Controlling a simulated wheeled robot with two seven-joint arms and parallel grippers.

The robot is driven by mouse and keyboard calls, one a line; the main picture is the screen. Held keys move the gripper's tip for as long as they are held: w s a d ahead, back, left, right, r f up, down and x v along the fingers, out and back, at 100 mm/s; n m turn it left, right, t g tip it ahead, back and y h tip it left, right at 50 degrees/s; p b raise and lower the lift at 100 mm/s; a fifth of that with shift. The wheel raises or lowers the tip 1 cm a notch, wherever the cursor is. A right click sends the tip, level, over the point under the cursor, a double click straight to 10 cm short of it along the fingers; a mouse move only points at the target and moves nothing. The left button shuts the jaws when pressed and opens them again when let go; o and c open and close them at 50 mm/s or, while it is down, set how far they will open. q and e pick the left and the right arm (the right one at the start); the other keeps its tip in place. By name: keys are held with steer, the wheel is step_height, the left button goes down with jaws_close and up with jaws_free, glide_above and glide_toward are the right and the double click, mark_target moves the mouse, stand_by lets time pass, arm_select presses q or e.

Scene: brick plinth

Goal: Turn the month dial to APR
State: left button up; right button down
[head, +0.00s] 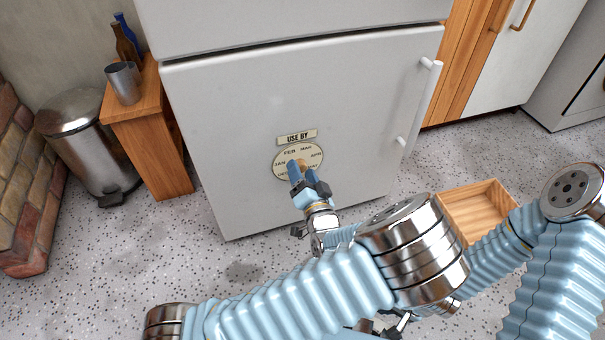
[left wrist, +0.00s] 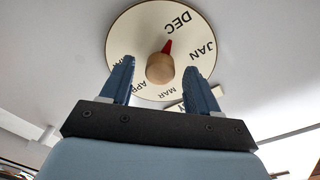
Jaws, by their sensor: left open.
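The round cream month dial (head: 314,172) is on the fridge's lower door under a USE BY label (head: 297,137). In the left wrist view the dial (left wrist: 135,35) shows DEC, JAN and MAR, with other months partly hidden. Its wooden knob (left wrist: 160,69) has a red pointer (left wrist: 167,46) aimed roughly toward DEC. My left gripper (head: 297,170) is in front of the dial. Its open blue fingers (left wrist: 158,80) stand on either side of the knob, with gaps visible. Dark and metal parts that may be my right gripper (head: 392,325) show at the bottom, mostly hidden by my arm.
The white fridge (head: 220,130) has a handle (head: 424,100) at right. A wooden stand (head: 150,150) with a metal cup (head: 123,83) and bottles (head: 127,40), plus a steel bin (head: 80,140), stands left. An open wooden box (head: 475,208) is on the floor at right.

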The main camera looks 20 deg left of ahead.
arm_select(q)
steer(key=shift+w+a, duration=0.1)
steer(key=shift+w, duration=0.05)
steer(key=shift+c, duration=0.2)
steer(key=c, duration=1)
steer(key=shift+m, duration=0.3)
